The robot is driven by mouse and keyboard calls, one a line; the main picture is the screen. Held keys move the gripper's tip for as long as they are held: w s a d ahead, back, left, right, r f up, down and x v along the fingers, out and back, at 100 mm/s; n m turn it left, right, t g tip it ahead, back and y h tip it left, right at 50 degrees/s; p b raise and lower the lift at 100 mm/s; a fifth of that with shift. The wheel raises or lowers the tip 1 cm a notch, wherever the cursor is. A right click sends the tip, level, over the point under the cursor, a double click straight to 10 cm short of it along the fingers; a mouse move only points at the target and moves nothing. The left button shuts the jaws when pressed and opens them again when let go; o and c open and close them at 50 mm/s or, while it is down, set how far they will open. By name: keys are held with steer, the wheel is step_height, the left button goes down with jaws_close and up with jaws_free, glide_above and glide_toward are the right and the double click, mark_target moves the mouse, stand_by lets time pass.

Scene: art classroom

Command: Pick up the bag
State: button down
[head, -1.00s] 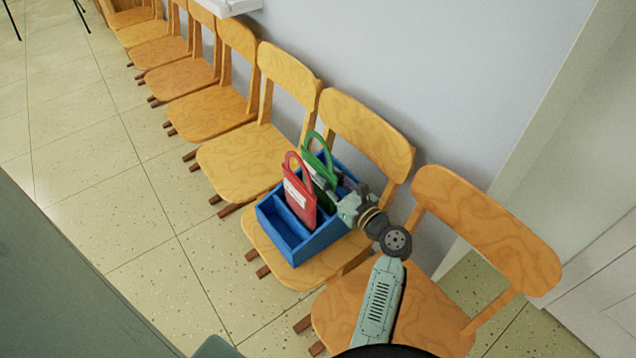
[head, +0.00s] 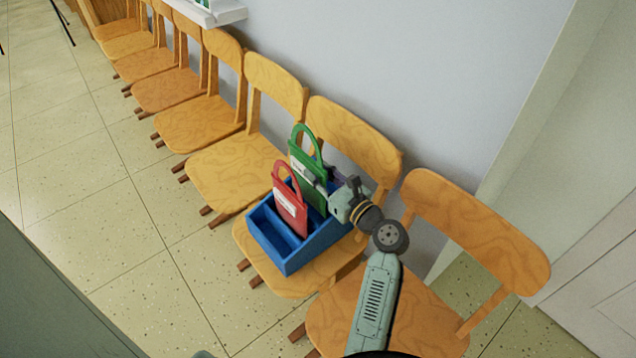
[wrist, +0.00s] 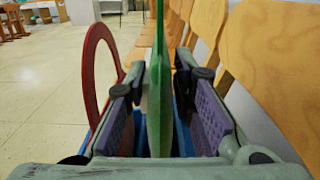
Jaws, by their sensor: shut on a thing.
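A green bag (head: 305,169) with a looped handle stands upright at the back of a blue compartment box (head: 289,263) on a wooden chair. A red bag (head: 290,208) with a looped handle and a white label stands in the box in front of it. My gripper (head: 327,183) reaches in from the right and is shut on the green bag. In the wrist view the green bag (wrist: 160,105) is edge-on between the two purple-padded fingers, and the red bag's handle (wrist: 93,60) shows to the left. I cannot tell whether the green bag's bottom touches the box.
A row of wooden chairs (head: 237,165) runs along the wall to the upper left. An empty-backed chair (head: 478,235) stands at the right, under my arm. A white ledge (head: 213,12) juts from the wall. Tiled floor (head: 130,215) lies open at the left.

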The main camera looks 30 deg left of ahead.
step_height(320, 180, up, 13)
steer(key=shift+r+p, duration=0.2)
steer(key=shift+p, duration=0.15)
stand_by(1.0)
